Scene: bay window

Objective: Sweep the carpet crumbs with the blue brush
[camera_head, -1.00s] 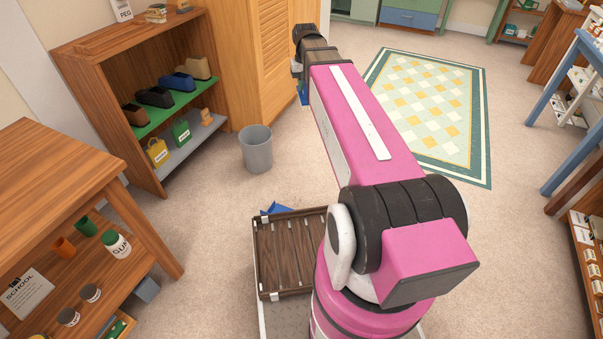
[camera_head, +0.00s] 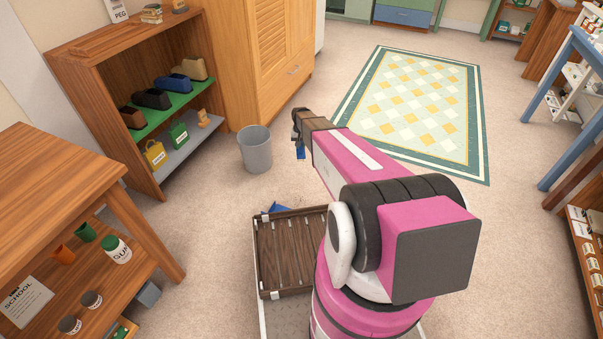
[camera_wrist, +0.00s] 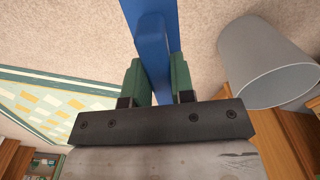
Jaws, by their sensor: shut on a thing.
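The blue brush (camera_wrist: 150,30) is held between the green fingers of my gripper (camera_wrist: 157,68) in the wrist view, which shows its long flat blue part. In the head view a small blue part of the brush (camera_head: 301,153) hangs below the dark end of my arm, above the carpet. The bristles cannot be made out. A blue piece, perhaps a dustpan (camera_head: 279,208), lies partly hidden behind the brown slatted tray. A few faint dark specks, possibly crumbs (camera_head: 298,203), show on the beige carpet beside it.
A grey bin (camera_head: 256,150) stands left of my gripper, near the wooden shelf unit (camera_head: 150,178). A wooden table (camera_head: 60,185) is at the left. A checkered rug (camera_head: 415,105) lies at the back right. Beige carpet between bin and rug is clear.

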